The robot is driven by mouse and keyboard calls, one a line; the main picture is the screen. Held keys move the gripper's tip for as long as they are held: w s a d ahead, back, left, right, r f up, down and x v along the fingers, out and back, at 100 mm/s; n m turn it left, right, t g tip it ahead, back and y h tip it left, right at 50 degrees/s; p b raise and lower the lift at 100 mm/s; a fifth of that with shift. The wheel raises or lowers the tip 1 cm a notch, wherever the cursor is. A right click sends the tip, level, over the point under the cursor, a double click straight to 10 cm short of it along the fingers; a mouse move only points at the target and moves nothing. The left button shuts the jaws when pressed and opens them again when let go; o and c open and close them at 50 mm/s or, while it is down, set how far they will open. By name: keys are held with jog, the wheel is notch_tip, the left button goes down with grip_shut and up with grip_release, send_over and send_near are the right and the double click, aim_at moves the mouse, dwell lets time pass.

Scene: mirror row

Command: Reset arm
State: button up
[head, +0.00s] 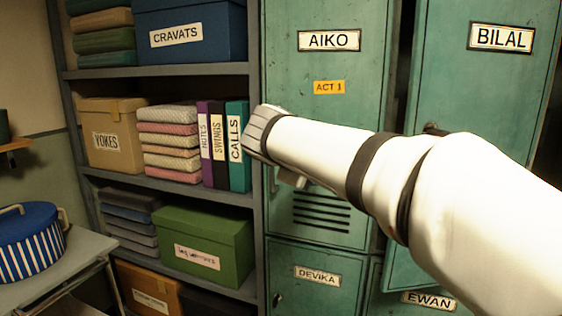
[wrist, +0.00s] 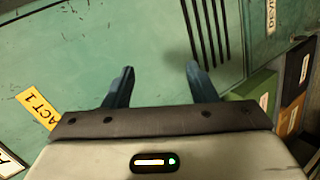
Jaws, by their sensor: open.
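My gripper (wrist: 160,85) shows in the wrist view with its two dark blue fingers apart and nothing between them. Behind the fingers is the green locker door with the yellow ACT 1 tag (wrist: 40,108). In the head view my white arm reaches in from the right, and its end is in front of the AIKO locker (head: 330,130), near the shelf's right side. The fingers are mostly hidden there by the wrist. I cannot tell whether they touch the door.
The BILAL locker door (head: 480,100) stands ajar, with a dark gap at its left. A shelf unit (head: 160,72) at left holds boxes, folded cloths and binders (head: 222,145). A striped blue round box (head: 30,240) sits on a small table (head: 85,245). DEVIKA (head: 316,277) and EWAN lockers (head: 428,300) are below.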

jog(key=s+d+f+m+g+y+p, duration=0.2)
jog(key=s+d+f+m+g+p, duration=0.4)
jog(key=s+d+p, duration=0.45)
jog(key=s+f+m+g+y+p, duration=0.1)
jog(key=s+f+m, duration=0.1)
jog(key=s, duration=0.5)
jog(key=s+a+f+m+g+y+p, duration=0.1)
jog(key=s+f+m+y, duration=0.1)
jog(key=s+f, duration=0.2)
jog(key=s, duration=0.3)
jog(key=shift+a+f+m+y, duration=0.3)
jog(key=shift+f, duration=0.1)
jog(key=shift+s, duration=0.1)
